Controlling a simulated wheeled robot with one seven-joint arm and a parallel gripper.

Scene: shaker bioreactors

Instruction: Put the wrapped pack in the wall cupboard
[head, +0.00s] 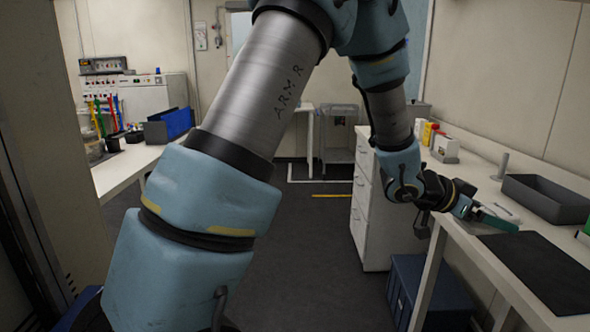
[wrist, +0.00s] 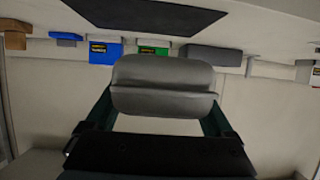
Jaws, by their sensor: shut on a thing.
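The wrapped pack (wrist: 163,72) is a grey, pillow-shaped bundle with a seam across it. In the wrist view it sits between the two dark green fingers of my gripper (wrist: 162,98), which is shut on it. In the head view my gripper (head: 487,216) is at the right, by the right-hand bench and near its dark mat. A pale shape beside the fingers there is small and partly hidden, so I cannot tell its outline. I cannot make out the wall cupboard in either view.
The right bench holds a dark mat (head: 542,272), a grey tray (head: 548,198) and small bottles (head: 430,133). A blue bin (head: 437,290) stands below. The wrist view also shows a blue box (wrist: 105,52) and a green box (wrist: 153,49). The middle floor (head: 310,250) is clear.

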